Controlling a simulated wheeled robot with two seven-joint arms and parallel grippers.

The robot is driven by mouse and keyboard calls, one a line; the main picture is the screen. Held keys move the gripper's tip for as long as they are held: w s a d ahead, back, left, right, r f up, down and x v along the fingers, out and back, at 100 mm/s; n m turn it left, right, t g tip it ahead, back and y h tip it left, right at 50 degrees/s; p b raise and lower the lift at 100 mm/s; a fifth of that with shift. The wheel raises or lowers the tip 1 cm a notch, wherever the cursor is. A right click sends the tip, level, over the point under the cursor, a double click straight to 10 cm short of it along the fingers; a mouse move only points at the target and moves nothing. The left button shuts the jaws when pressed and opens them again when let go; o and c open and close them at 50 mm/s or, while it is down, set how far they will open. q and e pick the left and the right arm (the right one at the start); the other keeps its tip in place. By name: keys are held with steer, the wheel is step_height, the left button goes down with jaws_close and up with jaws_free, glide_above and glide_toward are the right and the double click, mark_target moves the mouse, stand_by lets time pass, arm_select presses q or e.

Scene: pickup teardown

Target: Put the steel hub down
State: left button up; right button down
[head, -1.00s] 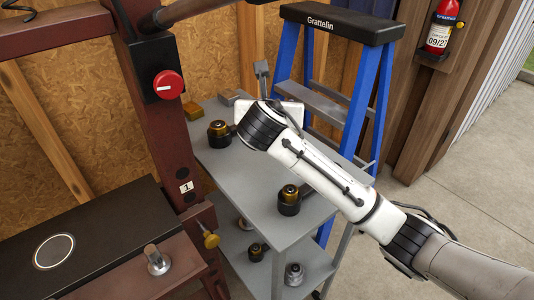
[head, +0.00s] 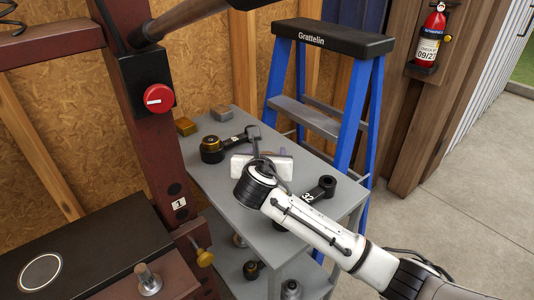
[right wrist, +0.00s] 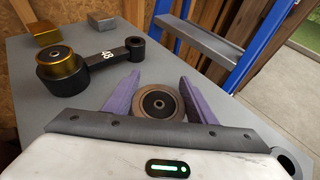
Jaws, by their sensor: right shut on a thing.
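My right gripper (right wrist: 160,98) has its purple fingers on either side of a round hub (right wrist: 160,104) with a brownish rim and a dark centre, and is shut on it. The hub is over the grey shelf top; I cannot tell whether it touches the surface. In the head view my right gripper (head: 264,156) is above the middle of the shelf, its white body and wrist hiding the hub. My left gripper is not in view.
The grey shelf (head: 205,180) carries a brass-and-black arm marked 48 (head: 212,150), another arm marked 32 (head: 321,189), a yellow block (head: 186,126) and a grey block (head: 221,112). A blue ladder (head: 357,115) stands behind; a dark red press frame (head: 150,140) is at left.

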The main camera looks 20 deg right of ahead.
steer(key=shift+r, duration=0.15)
steer(key=c, duration=1.2)
jaws_free()
steer(key=shift+f, duration=0.3)
steer(key=o, duration=0.4)
steer(key=shift+o, duration=0.2)
steer(key=shift+r, duration=0.1)
steer(key=shift+s+a+r, duration=0.1)
steer(key=shift+s+r, duration=0.1)
steer(key=shift+r, duration=0.05)
steer(key=p+v, duration=0.1)
steer(key=v, duration=1)
steer(key=shift+s+a, duration=0.1)
steer(key=shift+s, duration=0.15)
